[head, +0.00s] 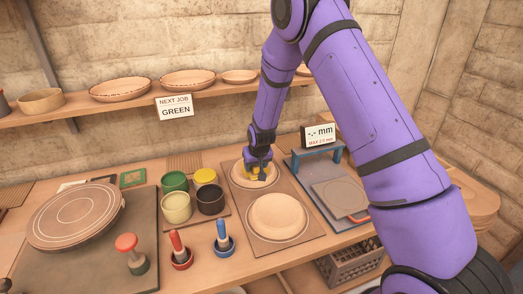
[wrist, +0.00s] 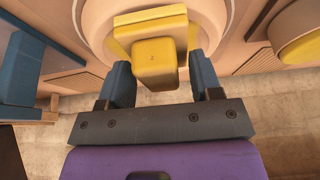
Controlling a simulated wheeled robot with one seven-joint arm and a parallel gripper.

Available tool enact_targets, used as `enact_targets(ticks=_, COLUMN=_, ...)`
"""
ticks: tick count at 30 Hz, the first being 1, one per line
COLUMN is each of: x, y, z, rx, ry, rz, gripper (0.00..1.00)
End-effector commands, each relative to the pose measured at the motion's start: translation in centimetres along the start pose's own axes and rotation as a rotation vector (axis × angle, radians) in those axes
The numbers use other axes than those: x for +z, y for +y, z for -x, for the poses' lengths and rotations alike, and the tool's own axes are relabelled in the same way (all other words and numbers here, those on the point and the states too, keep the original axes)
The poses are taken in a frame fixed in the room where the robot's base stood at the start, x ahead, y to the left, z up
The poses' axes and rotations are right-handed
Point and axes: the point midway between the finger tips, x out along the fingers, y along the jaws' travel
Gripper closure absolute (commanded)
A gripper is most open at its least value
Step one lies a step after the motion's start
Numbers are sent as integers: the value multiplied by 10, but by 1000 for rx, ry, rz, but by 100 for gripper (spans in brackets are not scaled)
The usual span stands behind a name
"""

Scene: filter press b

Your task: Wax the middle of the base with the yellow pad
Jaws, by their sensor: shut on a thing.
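My gripper (head: 257,166) is shut on the yellow pad (head: 250,182). The wrist view shows the pad (wrist: 153,62) as a block grip on a wider flat part, between my blue-grey fingers (wrist: 160,82). The pad is over the raised middle of the rear upturned bowl (head: 238,179), whose pale rings show around it in the wrist view (wrist: 92,22). I cannot tell whether pad and base touch. A second upturned bowl (head: 278,215) sits in front on the same brown board (head: 258,243). My gripper hides part of the rear bowl.
Left of the board are several glaze pots, among them a green one (head: 175,182) and a yellow one (head: 205,177). Red (head: 180,250) and blue (head: 224,238) handled tools stand in front. A blue gauge stand (head: 318,155) is right. A sign (head: 174,107) reads "NEXT JOB GREEN".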

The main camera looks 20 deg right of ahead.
Motion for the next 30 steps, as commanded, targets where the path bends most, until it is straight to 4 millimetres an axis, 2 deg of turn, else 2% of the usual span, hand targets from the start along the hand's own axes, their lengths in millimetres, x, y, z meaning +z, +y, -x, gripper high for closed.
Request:
enact_targets(ticks=1, x=-8, y=0, z=13, rx=-1, ry=9, rz=-1, gripper=64)
enact_targets(ticks=18, x=-34, y=8, z=55, rx=0, ry=6, rz=-2, gripper=64)
enact_targets(ticks=23, x=-38, y=9, z=62, rx=0, ry=6, rz=-2, gripper=64)
enact_targets(ticks=30, x=-38, y=9, z=63, rx=0, ry=5, rz=-2, gripper=64)
